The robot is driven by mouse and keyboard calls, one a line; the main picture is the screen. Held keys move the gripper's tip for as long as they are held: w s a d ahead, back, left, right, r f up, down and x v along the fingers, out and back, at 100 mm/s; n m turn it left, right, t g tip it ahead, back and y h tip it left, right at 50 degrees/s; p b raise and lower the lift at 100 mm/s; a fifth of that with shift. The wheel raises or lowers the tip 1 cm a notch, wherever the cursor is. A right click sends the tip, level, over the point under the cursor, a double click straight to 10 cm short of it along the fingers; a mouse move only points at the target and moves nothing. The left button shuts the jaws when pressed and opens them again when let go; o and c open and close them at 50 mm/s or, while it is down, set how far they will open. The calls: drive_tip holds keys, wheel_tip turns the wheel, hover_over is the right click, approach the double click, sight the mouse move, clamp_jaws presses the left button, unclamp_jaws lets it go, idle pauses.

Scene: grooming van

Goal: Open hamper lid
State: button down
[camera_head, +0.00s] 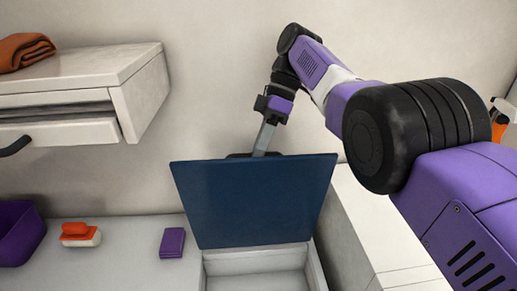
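The hamper is a white box (256,262) at the bottom centre, and part of its pale inside shows. Its dark blue lid (254,200) stands raised and tilted up at the back of the opening, with its broad face toward me. My gripper (263,142) is at the lid's top edge, coming down behind it. A grey finger part shows above the edge, and the fingertips are hidden behind the lid. Whether it touches or grips the lid cannot be seen. A dark piece shows just behind the top edge.
A white drawer unit (140,92) with a dark handle and a folded brown cloth (23,50) juts out at upper left. A purple bin (20,232), an orange-and-white brush (80,234) and a purple block (173,242) rest on the left counter. A white ledge (365,225) stands right of the hamper.

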drive_tip(key=shift+f, duration=0.35)
drive_tip(key=c, duration=1.5)
unclamp_jaws()
drive_tip(key=shift+o, duration=0.2)
drive_tip(key=shift+r, duration=0.2)
